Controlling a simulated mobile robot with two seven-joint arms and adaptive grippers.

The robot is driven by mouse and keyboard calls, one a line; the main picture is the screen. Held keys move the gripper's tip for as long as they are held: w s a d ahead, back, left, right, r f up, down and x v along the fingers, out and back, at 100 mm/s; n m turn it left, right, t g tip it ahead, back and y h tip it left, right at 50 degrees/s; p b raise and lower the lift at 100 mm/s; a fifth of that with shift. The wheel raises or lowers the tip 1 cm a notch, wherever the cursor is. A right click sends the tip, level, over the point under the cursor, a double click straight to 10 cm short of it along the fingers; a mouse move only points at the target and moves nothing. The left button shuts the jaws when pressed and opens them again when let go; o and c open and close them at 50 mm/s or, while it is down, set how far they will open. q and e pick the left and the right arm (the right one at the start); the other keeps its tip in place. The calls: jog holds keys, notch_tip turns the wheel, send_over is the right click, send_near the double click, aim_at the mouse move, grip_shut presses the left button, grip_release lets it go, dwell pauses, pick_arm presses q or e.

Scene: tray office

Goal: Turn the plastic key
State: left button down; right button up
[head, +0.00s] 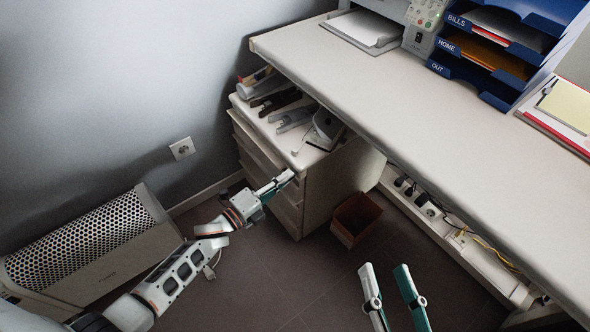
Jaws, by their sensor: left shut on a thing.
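My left gripper (284,180) is at the upper front of the drawer cabinet (325,188), near its right front corner. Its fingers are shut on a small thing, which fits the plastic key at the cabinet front. The key itself is hidden by the fingers, so I cannot tell its angle. My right gripper (385,268) is open and empty over the floor at the lower right, apart from everything.
The desk (400,110) overhangs the cabinet's right side. A brown bin (356,218) stands on the floor beside the cabinet. A perforated grey unit (90,240) stands by the wall at left. Staplers (290,117) and other items lie on the cabinet top.

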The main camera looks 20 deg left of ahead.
pick_arm(q)
jog(key=c, duration=2.1)
grip_release()
jog(key=shift+c, duration=0.2)
jog(key=shift+s+a, duration=0.1)
